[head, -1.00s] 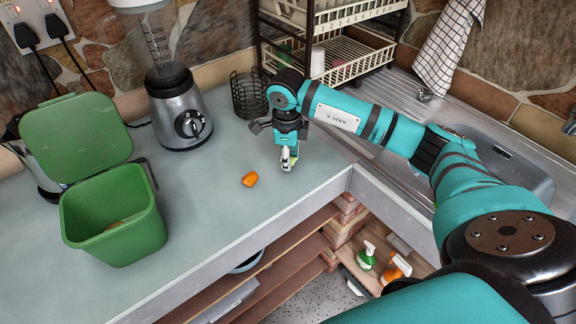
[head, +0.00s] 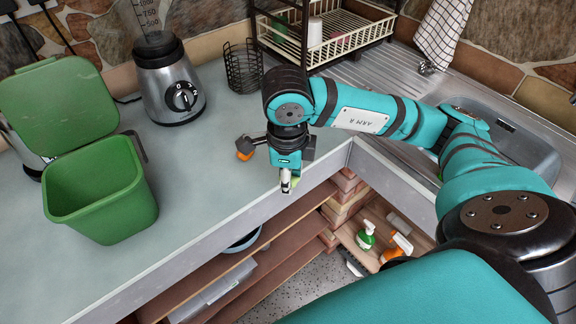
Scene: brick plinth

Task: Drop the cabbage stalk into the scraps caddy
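The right gripper (head: 287,184) points down at the front edge of the counter. A pale green piece, which I take to be the cabbage stalk (head: 294,181), shows at its fingertips, mostly hidden behind them. The fingers are seen edge-on and appear shut on it. The green scraps caddy (head: 105,207) stands on the counter at the left with its lid (head: 58,103) open, well apart from the gripper. My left gripper is not in view.
An orange piece (head: 245,156) lies on the counter, partly hidden by the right gripper. A blender (head: 170,85) and a black wire basket (head: 243,68) stand behind. A dish rack (head: 345,35) and the sink (head: 520,135) are at the right. Counter between caddy and gripper is clear.

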